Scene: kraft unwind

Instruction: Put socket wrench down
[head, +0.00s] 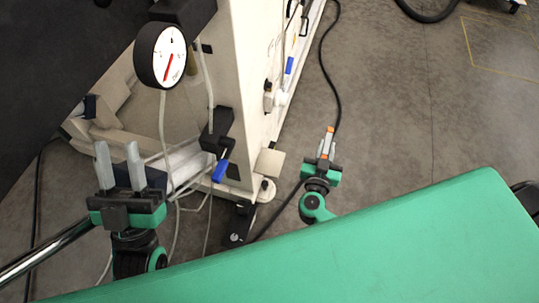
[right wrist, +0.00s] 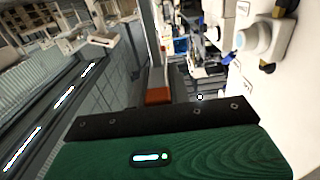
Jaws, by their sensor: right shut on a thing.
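My right gripper (head: 326,146) is low above the grey floor, just right of the cream machine's foot. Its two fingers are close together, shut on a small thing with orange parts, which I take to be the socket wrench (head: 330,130). The wrench's full shape is hidden by the fingers. In the right wrist view an orange piece (right wrist: 158,95) shows beyond the gripper's dark edge. My left gripper (head: 119,165) is at the left, in front of the machine's lower part. Its two grey fingers stand apart with nothing between them.
The cream machine (head: 250,90) rises beside both grippers, with a round dial gauge (head: 161,55), hoses and a blue-handled valve (head: 220,171). A black cable (head: 323,65) runs along the floor near my right gripper. Open floor (head: 420,110) lies to the right.

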